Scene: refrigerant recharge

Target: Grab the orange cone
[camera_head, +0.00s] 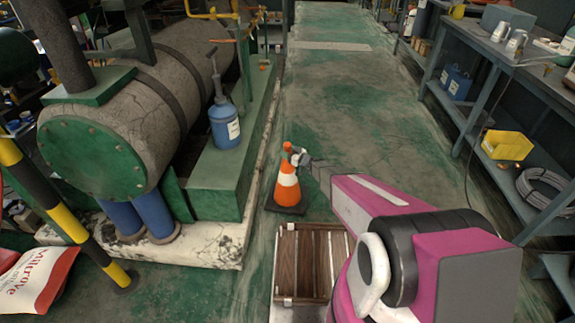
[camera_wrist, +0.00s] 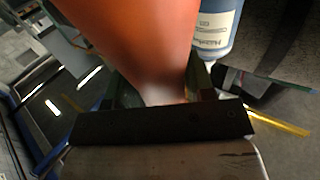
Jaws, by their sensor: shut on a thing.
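The orange cone (camera_head: 287,189) has a white band and a dark square base. In the head view it stands upright on the green floor, just left of the end of my arm. My gripper (camera_head: 293,153) is at the cone's narrow top. In the wrist view the cone (camera_wrist: 140,40) fills the upper middle, and its narrow end lies between the fingers of my gripper (camera_wrist: 160,92). The gripper is shut on the cone near its tip. The fingertips are partly hidden by the cone and the gripper's dark front bar.
A wooden crate (camera_head: 278,262) lies on the floor in front of the cone. A blue pump bottle (camera_head: 224,126) stands on the green machine base (camera_head: 215,178) to the left. Shelving with a yellow bin (camera_head: 507,145) runs along the right. The aisle floor (camera_head: 335,85) beyond is clear.

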